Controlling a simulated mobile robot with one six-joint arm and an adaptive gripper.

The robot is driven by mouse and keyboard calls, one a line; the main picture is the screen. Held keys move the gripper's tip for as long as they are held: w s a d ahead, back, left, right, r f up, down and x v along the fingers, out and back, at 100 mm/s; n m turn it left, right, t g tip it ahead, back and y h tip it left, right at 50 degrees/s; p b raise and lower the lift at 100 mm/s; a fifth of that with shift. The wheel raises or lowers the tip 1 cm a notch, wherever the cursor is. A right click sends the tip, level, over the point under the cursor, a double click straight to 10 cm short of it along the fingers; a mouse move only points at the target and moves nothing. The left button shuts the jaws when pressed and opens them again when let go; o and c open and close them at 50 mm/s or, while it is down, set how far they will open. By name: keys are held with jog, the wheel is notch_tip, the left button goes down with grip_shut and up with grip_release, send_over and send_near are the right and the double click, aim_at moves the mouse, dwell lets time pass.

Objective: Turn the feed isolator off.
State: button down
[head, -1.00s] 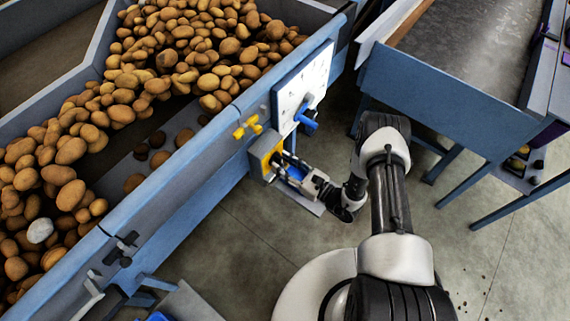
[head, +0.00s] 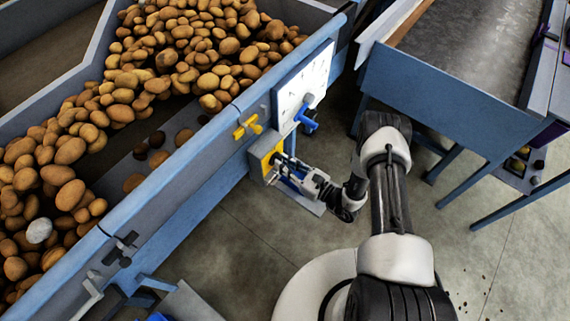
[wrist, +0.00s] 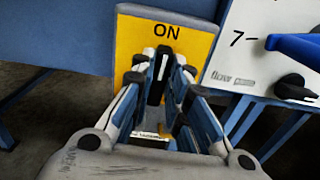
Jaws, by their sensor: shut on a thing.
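The feed isolator is a yellow plate (wrist: 190,40) on the side of the blue machine, with "ON" printed at its top. Its black handle (wrist: 157,78) stands about upright in the wrist view, pointing toward "ON". In the head view the yellow plate (head: 262,148) is partly hidden behind my gripper (head: 281,161). In the wrist view my gripper (wrist: 159,72) is shut on the handle, one finger on each side. A small label low on the plate is partly hidden by the fingers and too small to read.
A white dial panel (head: 300,90) with a blue lever (head: 306,119) is close to the right of the isolator. A yellow valve handle (head: 247,127) is just above it. Potatoes (head: 150,75) fill the hopper. A second blue machine (head: 440,100) stands right; the floor between is clear.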

jog(key=shift+w+d+f+m+b, duration=0.1)
jog(key=shift+m+b, duration=1)
jog(key=shift+m, duration=1.8)
jog(key=shift+w+d+f+m+b, duration=0.15)
jog(key=shift+m+b, duration=1)
jog(key=shift+m, duration=1.75)
jog(key=shift+a+f+m+b, duration=0.1)
jog(key=shift+m+b, duration=1)
jog(key=shift+m, duration=1.8)
jog(key=c, duration=1.6)
grip_release()
jog(key=shift+o, duration=0.2)
jog(key=shift+d, duration=0.1)
jog(key=v, duration=1.2)
